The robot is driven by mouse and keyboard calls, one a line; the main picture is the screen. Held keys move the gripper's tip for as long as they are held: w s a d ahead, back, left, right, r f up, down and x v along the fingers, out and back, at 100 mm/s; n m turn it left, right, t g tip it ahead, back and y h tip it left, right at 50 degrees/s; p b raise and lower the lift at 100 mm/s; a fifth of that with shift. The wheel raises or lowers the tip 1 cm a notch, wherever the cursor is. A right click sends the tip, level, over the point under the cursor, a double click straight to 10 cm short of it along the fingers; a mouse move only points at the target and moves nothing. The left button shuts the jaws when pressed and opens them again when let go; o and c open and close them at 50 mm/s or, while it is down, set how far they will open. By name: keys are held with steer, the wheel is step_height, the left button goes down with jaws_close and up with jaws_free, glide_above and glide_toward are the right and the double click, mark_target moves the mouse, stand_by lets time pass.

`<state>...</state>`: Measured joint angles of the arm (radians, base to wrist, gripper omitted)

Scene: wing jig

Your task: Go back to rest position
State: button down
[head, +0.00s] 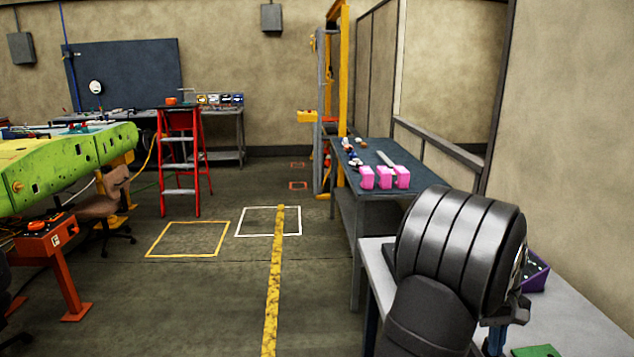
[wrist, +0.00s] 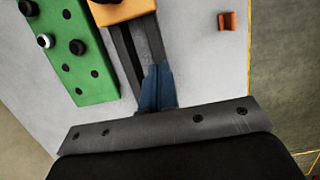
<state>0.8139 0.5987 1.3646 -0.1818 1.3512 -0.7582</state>
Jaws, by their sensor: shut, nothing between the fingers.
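My gripper (wrist: 138,40) reaches up the wrist view over a pale table (wrist: 195,60), its dark fingers together and blue parts near their base. An orange piece (wrist: 122,11) lies at the top edge by the fingertips, partly cut off; nothing shows held between the fingers. In the head view, my dark arm fills the lower right, over the near table (head: 585,325). Blue parts of the gripper show below it, but the fingertips are hidden or out of frame.
A green block (wrist: 72,50) with holes and dark and white pegs lies left of the fingers. A small orange block (wrist: 227,21) lies to the right. A purple bin (head: 538,276) stands behind my arm. Pink blocks (head: 385,178) sit on the farther bench. The floor left of the tables is open.

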steer(key=v, duration=0.6)
steer(key=x, duration=0.9)
steer(key=s, duration=0.2)
steer(key=s+f, duration=0.1)
steer(key=s, duration=0.1)
steer(key=shift+s+f, duration=0.2)
steer(key=shift+f, duration=0.05)
steer(key=w, duration=0.9)
steer(key=shift+w+r, duration=0.25)
steer(key=shift+r, duration=0.15)
steer(key=s+v, duration=0.1)
steer(key=v, duration=0.9)
steer(key=s+r+t, duration=0.1)
steer(key=s+r, duration=0.5)
steer(key=s, duration=0.4)
steer(key=s+d+r+n+t, duration=0.1)
steer(key=s+r, duration=0.5)
steer(key=s, duration=0.5)
steer(key=s+d+r, duration=0.1)
steer(key=s+r, duration=0.5)
steer(key=s, duration=0.4)
steer(key=shift+t, duration=0.4)
